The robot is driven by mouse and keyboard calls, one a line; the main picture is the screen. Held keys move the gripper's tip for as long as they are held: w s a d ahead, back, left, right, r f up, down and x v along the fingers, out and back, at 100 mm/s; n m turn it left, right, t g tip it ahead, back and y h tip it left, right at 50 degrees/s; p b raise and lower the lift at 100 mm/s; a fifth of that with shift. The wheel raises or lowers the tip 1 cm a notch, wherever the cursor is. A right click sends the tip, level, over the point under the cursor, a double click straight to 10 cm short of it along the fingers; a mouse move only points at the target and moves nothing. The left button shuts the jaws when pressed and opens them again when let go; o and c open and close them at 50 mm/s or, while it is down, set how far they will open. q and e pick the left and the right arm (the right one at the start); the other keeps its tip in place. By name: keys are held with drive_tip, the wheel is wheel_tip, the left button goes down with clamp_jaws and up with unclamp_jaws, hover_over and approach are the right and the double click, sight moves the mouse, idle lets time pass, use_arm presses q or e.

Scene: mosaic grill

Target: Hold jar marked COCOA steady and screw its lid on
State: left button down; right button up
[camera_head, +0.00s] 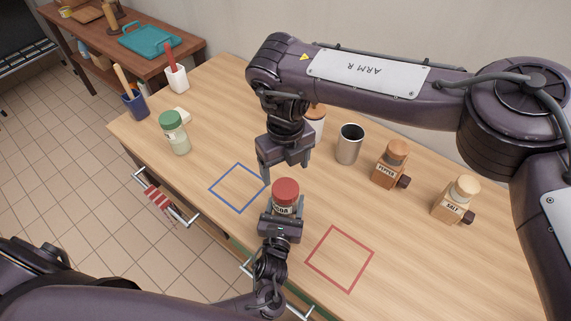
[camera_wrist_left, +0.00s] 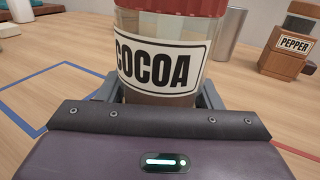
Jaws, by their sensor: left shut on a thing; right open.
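The COCOA jar (camera_head: 285,207) stands upright on the table between the blue and red outlines. Its red lid (camera_head: 286,191) sits on top of it; I cannot tell how tight it is. My left gripper (camera_head: 281,218) is shut around the jar's lower body from the near side. In the left wrist view the jar (camera_wrist_left: 160,62) fills the middle with its label facing the camera, and the lid (camera_wrist_left: 172,7) is cut off at the top. My right gripper (camera_head: 286,172) is open and empty, pointing down above and slightly behind the lid.
A blue square outline (camera_head: 225,202) and a red one (camera_head: 352,284) mark the table. A metal cup (camera_head: 349,144), PEPPER box (camera_head: 390,167) and SALT box (camera_head: 454,201) stand at right. A green-lidded jar (camera_head: 175,136) stands at left. A white jar (camera_head: 316,125) is partly hidden behind my right arm.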

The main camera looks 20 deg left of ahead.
sight(285, 188)
wheel_tip(285, 188, down, 8)
drive_tip(key=shift+r, duration=0.1)
idle(0.4)
drive_tip(key=c, duration=1)
drive_tip(key=m, duration=0.5)
drive_tip(key=shift+m, duration=0.4)
drive_tip(key=m, duration=0.6)
drive_tip(key=o, duration=1.2)
drive_tip(key=shift+c, duration=0.2)
wheel_tip(285, 188, up, 12)
